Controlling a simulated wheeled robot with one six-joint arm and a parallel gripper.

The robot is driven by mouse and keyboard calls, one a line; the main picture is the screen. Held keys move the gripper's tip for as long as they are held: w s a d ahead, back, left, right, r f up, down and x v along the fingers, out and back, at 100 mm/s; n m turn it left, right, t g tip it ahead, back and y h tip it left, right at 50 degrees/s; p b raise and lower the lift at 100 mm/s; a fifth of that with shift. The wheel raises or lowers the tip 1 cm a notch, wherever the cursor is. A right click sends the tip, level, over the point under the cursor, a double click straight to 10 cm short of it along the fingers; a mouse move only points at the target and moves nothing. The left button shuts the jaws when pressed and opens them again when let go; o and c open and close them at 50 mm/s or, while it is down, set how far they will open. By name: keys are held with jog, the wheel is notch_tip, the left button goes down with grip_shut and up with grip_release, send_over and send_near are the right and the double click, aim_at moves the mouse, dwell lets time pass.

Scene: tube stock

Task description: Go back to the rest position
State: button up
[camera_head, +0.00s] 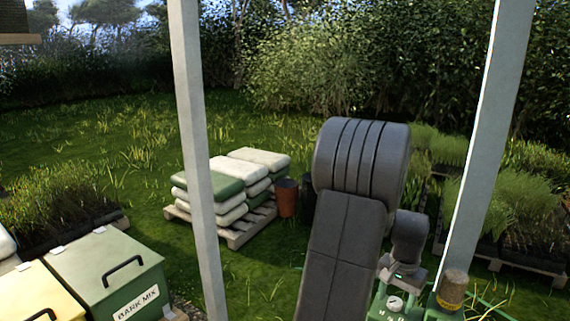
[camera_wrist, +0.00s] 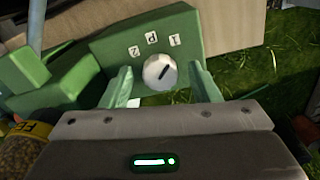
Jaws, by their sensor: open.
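My gripper (camera_wrist: 160,68) is open in the wrist view, with one pale green finger on each side of a round white knob (camera_wrist: 154,76). The knob has a dark pointer line and sits on a green panel (camera_wrist: 115,47) with several small white marked labels. A gap shows between each finger and the knob; how far the fingertips are from the panel in depth I cannot tell. In the head view my grey arm stands in front at the right and the gripper's fingers cannot be made out.
A jar with a yellow band (camera_head: 452,292) stands close to the arm, and it also shows in the wrist view (camera_wrist: 30,133). White posts (camera_head: 200,160) (camera_head: 487,130) flank the arm. A pallet of sacks (camera_head: 240,236), a terracotta pot (camera_head: 286,198) and a green bin (camera_head: 105,270) stand left.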

dwell(0.4)
notch_tip(320, 180, up, 13)
notch_tip(320, 180, down, 13)
jog(key=shift+f, duration=0.2)
jog(key=shift+r+n, duration=0.15)
jog(key=shift+n, duration=1.15)
jog(key=n, duration=0.6)
notch_tip(320, 180, up, 14)
jog(key=shift+f, duration=0.25)
